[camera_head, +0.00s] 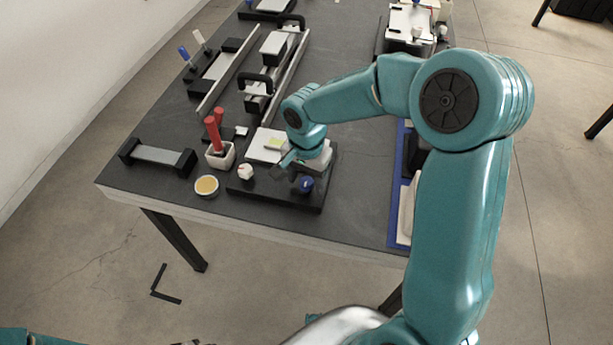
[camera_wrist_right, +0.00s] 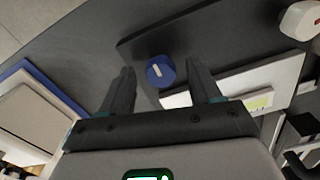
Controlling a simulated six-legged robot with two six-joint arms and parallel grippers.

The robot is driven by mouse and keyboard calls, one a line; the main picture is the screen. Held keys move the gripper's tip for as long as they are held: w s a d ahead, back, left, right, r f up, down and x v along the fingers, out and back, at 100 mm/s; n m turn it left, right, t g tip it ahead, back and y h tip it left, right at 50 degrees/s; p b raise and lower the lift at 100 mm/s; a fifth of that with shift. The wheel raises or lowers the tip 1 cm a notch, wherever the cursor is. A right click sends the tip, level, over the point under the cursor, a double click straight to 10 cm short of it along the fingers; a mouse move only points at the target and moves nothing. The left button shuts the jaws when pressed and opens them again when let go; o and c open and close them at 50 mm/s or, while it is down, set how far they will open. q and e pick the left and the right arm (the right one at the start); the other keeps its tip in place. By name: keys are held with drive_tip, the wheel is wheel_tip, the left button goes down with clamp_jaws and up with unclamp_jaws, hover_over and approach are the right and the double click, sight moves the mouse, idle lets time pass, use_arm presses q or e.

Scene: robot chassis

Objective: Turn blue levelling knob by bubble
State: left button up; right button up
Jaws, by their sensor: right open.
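The blue levelling knob (camera_head: 305,185), with a white mark on top, sits at the front right of a dark base plate (camera_head: 270,194). In the right wrist view the blue knob (camera_wrist_right: 160,71) appears between the two fingertips of my open right gripper (camera_wrist_right: 160,80), with a gap on each side. In the head view my right gripper (camera_head: 290,166) is above the plate, just behind the knob; its wrist hides part of the plate. A yellow-green bubble vial (camera_head: 275,144) lies on the white block behind; it also shows in the wrist view (camera_wrist_right: 258,101). My left gripper is not visible.
A white knob (camera_head: 246,172) stands on the plate's left. Further left are a yellow-topped dish (camera_head: 206,185), a white cup (camera_head: 220,156) with red-handled tools and a dark-ended bar (camera_head: 158,155). A blue mat (camera_head: 392,220) lies right. Bare tabletop lies between plate and mat.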

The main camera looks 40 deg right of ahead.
drive_tip(key=c, duration=1)
drive_tip(key=shift+c, duration=0.2)
drive_tip(key=shift+w+n, duration=0.1)
drive_tip(key=shift+n, duration=0.2)
drive_tip(key=n, duration=0.6)
drive_tip(key=shift+n+b, duration=0.3)
drive_tip(key=n, duration=0.4)
drive_tip(key=shift+n, duration=0.3)
drive_tip(key=shift+n+p, duration=0.4)
drive_tip(key=shift+n, duration=1.5)
